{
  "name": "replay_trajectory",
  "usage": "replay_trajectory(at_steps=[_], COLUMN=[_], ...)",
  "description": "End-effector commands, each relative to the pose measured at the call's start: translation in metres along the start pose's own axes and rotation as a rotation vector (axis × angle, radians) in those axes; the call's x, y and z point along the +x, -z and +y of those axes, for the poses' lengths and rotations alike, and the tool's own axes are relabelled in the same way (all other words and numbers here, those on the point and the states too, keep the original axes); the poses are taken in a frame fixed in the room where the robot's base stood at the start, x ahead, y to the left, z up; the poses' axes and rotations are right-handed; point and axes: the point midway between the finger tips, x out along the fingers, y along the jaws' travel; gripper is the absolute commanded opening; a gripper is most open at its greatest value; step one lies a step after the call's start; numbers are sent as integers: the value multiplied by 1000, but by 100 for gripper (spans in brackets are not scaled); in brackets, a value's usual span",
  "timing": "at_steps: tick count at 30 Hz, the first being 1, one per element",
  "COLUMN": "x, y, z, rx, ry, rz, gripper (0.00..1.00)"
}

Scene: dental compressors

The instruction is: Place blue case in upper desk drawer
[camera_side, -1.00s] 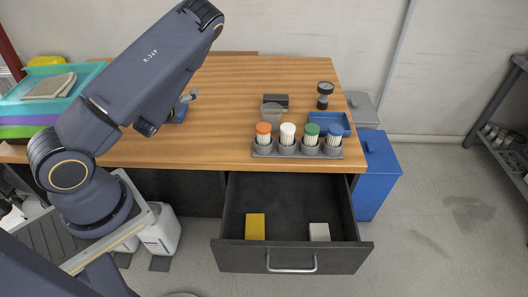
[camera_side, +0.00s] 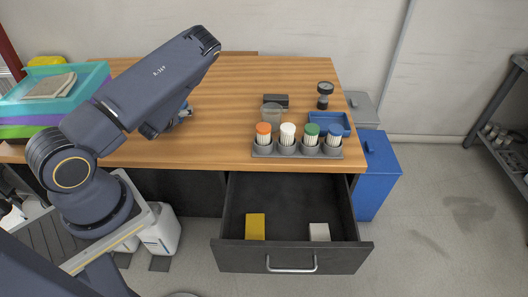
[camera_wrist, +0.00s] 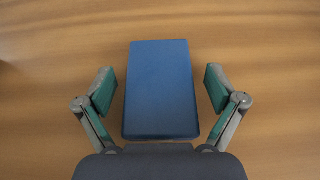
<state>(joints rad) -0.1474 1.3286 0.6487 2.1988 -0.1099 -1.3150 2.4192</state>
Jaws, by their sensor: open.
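The blue case (camera_wrist: 161,90) lies flat on the wooden desk in the wrist view. My gripper (camera_wrist: 160,91) is open, its two green-padded fingers on either side of the case with a gap at each side. In the side view my arm hides the case, and only part of my gripper (camera_side: 184,114) shows behind it. The upper desk drawer (camera_side: 292,222) is pulled open below the desk's front edge. Inside it a yellow block (camera_side: 255,227) lies at left and a whitish block (camera_side: 319,232) at right, with bare floor around them.
A grey rack (camera_side: 297,151) of several colour-capped containers stands at the desk's front edge above the drawer. Behind it are a blue tray (camera_side: 330,122), a clear cup (camera_side: 272,112), a dark box (camera_side: 276,100) and a gauge (camera_side: 324,95). Teal and green trays (camera_side: 60,105) stand at left.

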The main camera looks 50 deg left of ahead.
Motion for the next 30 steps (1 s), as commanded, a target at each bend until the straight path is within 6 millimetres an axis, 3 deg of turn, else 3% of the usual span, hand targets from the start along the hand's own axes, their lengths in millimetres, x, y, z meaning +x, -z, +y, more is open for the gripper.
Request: replay_trajectory(at_steps=[3,21,25,26,30], x=[0,-1,-1,-1,-1], y=[0,1,2,2,2], z=[0,0,0,0,0], rx=[0,-1,-1,-1,-1], ry=[0,0,0,0,0], rz=[0,4,5,5,7], gripper=[92,29,28,22,22])
